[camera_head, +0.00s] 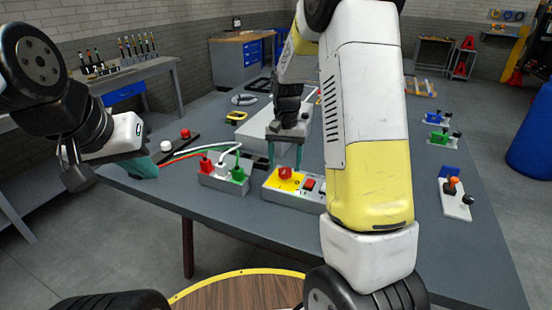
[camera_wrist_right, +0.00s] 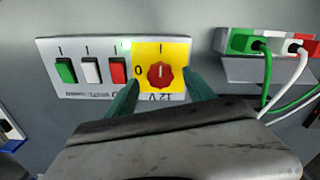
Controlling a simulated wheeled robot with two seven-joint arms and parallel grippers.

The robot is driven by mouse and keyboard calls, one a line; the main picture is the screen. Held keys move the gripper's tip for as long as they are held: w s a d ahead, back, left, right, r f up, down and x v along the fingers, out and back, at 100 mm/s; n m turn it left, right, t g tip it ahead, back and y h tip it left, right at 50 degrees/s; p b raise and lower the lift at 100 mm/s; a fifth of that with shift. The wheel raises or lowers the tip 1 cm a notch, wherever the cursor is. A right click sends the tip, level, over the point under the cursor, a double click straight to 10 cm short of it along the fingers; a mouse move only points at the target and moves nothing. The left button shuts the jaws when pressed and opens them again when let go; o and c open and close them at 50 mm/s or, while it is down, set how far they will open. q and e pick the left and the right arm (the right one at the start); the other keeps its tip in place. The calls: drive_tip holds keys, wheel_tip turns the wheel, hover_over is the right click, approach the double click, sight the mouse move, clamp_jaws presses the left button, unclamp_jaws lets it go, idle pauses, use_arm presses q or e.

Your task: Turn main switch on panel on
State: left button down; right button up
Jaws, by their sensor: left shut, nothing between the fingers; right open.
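The main switch is a red rotary knob (camera_head: 285,172) on a yellow plate of the panel (camera_head: 273,194). In the right wrist view the knob (camera_wrist_right: 160,76) has a white mark that looks upright, in line with the "I" label; "0" is to its left. My left gripper (camera_head: 147,169) is shut and empty near the table's left edge.
Green, white and red rocker switches (camera_wrist_right: 91,70) sit beside the knob. A socket box (camera_head: 222,177) with red, white and green plugs and cables stands left of the panel. A grey box (camera_head: 250,133) lies behind. Small switch blocks (camera_head: 455,199) stand along the table's right side.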

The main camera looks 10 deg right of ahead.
sight(285, 171)
drive_tip(key=shift+r, duration=2.8)
drive_tip(key=shift+r, duration=0.1)
drive_tip(key=s+r+n+t, duration=0.1)
drive_tip(key=s+r, duration=0.3)
drive_tip(key=s, duration=0.4)
drive_tip(key=s+a+r+n+t+y, duration=0.1)
drive_tip(key=s+r+n+t, duration=0.1)
drive_tip(key=s, duration=0.6)
drive_tip(key=s+a+r+n+t+y, duration=0.1)
drive_tip(key=s+r+t, duration=0.2)
drive_tip(key=s+r, duration=0.3)
drive_tip(key=shift+s+r+n, duration=0.3)
drive_tip(key=shift+s, duration=0.75)
